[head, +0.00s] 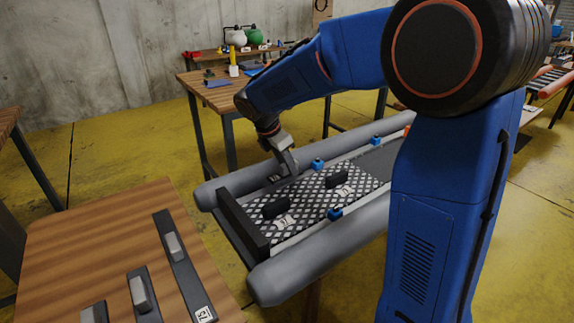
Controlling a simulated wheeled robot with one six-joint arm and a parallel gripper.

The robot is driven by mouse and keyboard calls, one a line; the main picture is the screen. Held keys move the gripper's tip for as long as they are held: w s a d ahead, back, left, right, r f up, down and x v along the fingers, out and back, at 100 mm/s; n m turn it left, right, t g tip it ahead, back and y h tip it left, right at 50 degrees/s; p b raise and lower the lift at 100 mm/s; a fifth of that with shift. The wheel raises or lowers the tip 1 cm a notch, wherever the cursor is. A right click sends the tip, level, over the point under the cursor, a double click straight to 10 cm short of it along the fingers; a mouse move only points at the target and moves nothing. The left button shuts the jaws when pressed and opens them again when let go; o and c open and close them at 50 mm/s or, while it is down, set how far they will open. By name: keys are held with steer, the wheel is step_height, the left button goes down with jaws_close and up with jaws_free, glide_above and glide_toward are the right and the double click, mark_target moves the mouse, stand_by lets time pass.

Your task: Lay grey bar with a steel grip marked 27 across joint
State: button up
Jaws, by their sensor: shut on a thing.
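My gripper (288,164) is at the far side of the inflatable boat (335,254), low over the inner edge of its far tube. It is shut on a grey bar (275,179), mostly hidden by the fingers and the boat parts. A small pale label shows beside the fingers, too small to read. I cannot tell whether the bar touches the boat or which joint it lies over. Another dark grey bar (186,275) with a steel grip lies on the wooden table, its label seeming to read 75 or 57.
Shorter bars with steel grips (139,294) lie on the wooden table (75,240) at front left. The boat's floor has a diamond pattern (305,197), black blocks and blue fittings (335,213). Another bench (215,95) with small items stands behind.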

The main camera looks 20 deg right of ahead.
steer(key=shift+f, duration=0.75)
stand_by(0.5)
steer(key=o, duration=1.2)
steer(key=shift+r, duration=0.15)
